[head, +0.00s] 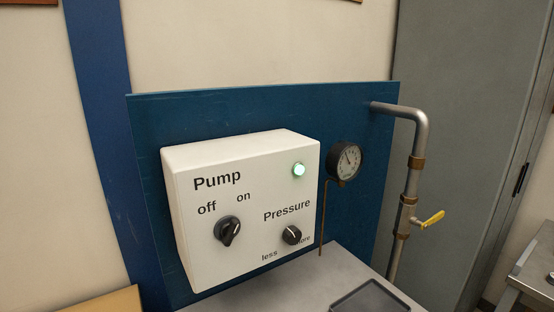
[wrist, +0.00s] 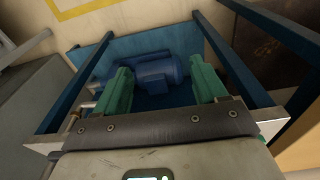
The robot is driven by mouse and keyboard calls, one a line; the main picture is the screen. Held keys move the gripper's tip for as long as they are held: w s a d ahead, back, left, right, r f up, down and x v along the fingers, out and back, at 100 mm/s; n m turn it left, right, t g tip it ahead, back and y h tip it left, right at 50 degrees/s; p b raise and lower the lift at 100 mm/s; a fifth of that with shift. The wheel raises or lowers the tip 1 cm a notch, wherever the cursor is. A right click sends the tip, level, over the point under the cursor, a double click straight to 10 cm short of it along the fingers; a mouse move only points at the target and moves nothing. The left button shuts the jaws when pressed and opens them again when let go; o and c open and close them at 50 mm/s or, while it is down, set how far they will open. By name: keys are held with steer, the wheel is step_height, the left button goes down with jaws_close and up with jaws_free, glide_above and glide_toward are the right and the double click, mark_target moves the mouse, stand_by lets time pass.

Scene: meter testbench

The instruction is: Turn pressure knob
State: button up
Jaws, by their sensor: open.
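The pressure knob (head: 291,235) is a small black dial with a light pointer mark, at the lower right of the white control box (head: 245,258). The words "Pressure", "less" and "more" are printed around it. The larger black pump knob (head: 228,231) sits to its left, its pointer towards "on". A round gauge (head: 345,160) hangs right of the box. My gripper (wrist: 166,84) shows only in the wrist view, its two green fingers wide apart and empty. The pressure knob is not in the wrist view.
A steel pipe (head: 421,135) with a yellow valve handle (head: 432,219) runs down the blue panel's right side. A dark tray (head: 370,297) lies on the grey bench below the box. In the wrist view, a blue motor-like cylinder (wrist: 158,68) lies beyond the fingers, between blue frame bars.

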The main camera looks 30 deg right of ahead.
steer(key=shift+w, duration=0.1)
stand_by(0.4)
steer(key=m+t+p, duration=0.2)
steer(key=t+p, duration=0.1)
steer(key=t, duration=1.4)
glide_toward(295, 240)
steer(key=shift+n, duration=0.3)
steer(key=w+p, duration=0.3)
steer(key=w, duration=0.6)
steer(key=shift+w, duration=0.2)
